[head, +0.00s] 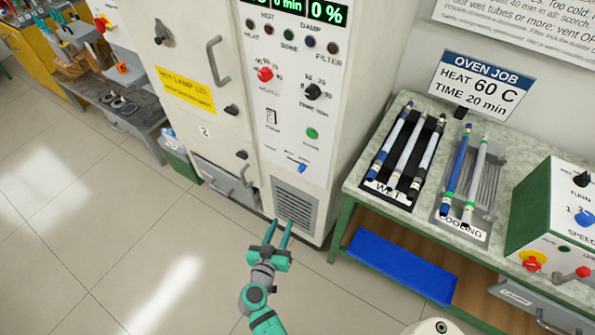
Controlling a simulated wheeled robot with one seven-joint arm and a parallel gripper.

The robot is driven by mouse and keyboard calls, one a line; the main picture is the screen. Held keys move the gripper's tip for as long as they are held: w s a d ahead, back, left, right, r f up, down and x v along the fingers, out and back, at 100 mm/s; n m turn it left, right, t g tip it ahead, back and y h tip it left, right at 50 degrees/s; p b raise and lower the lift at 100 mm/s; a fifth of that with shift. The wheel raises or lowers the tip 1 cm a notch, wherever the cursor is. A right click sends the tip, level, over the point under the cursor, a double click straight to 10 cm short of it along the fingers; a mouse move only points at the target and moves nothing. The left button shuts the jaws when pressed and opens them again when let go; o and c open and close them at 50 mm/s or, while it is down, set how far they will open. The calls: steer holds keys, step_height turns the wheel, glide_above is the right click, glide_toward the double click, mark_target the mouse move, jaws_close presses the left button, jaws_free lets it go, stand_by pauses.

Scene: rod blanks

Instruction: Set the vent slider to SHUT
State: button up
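The vent slider is a small blue knob (301,168) low on the white control panel of the oven cabinet (335,100). It sits toward the right of its short slot, just above the louvred grille (295,207). The small lettering by the slot is too small to read. My gripper (280,224) is below the slider in the picture, in front of the grille and lower cabinet. Its two green fingers are apart with nothing between them, and it does not touch the slider.
A red knob (265,74), a black knob (313,91) and a green button (312,133) are higher on the panel. A drawer (225,183) is at left. The bench (395,215) on the right holds rods in racks. Clear floor lies left of my arm.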

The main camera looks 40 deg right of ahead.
mark_target(299, 170)
steer(key=w+d+r+m+g+h, duration=0.35)
steer(key=w+r+m+h, duration=0.2)
steer(key=r, duration=0.25)
steer(key=shift+t+y, duration=0.35)
steer(key=shift+y, duration=0.1)
steer(key=x, duration=1.1)
steer(key=shift+w+d+r, duration=0.2)
steer(key=shift+w+d, duration=0.05)
